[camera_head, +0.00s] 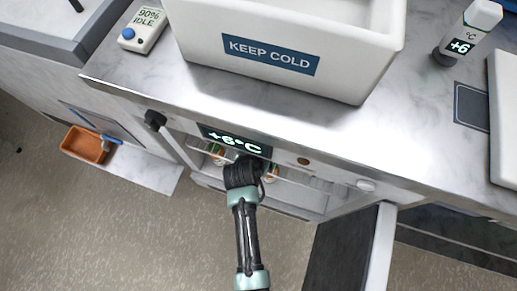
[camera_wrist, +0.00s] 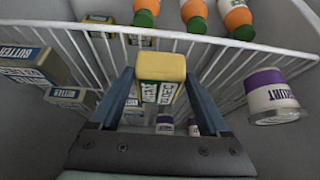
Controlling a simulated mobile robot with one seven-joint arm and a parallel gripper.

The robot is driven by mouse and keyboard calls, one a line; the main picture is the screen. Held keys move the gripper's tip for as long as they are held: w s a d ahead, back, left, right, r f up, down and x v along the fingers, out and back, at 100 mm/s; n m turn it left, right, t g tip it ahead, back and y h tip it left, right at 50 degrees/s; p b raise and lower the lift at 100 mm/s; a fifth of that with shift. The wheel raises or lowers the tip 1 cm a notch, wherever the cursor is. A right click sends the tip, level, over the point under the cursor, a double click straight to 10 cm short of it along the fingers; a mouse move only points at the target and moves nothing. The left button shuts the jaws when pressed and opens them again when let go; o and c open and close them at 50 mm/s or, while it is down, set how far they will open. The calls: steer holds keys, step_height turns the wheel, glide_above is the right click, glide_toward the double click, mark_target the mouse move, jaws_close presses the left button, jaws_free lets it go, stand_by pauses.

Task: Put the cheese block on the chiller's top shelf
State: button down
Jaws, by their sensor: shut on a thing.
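The cheese block (camera_wrist: 161,68) is a yellow block with a green-and-white label. In the wrist view it sits between the two blue fingers of my gripper (camera_wrist: 160,84), which is shut on it. The chiller (camera_head: 234,139) is open under the counter in the head view, and my arm reaches into its opening. The gripper's fingers and the block are hidden there. A white wire shelf (camera_wrist: 92,62) shows in the wrist view, its rail running across just beyond the block. I cannot tell whether the block touches the shelf.
Orange bottles with green caps (camera_wrist: 238,20) stand beyond the rail. Butter packs (camera_wrist: 30,68) are at the left, a purple-and-white yogurt cup (camera_wrist: 271,96) at the right. The chiller door (camera_head: 347,252) hangs open at the right. A white KEEP COLD bin (camera_head: 340,75) stands on the counter above.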

steer(key=shift+r, duration=0.1)
jaws_free()
steer(key=p+v, duration=0.4)
steer(key=v, duration=0.8)
stand_by(0.5)
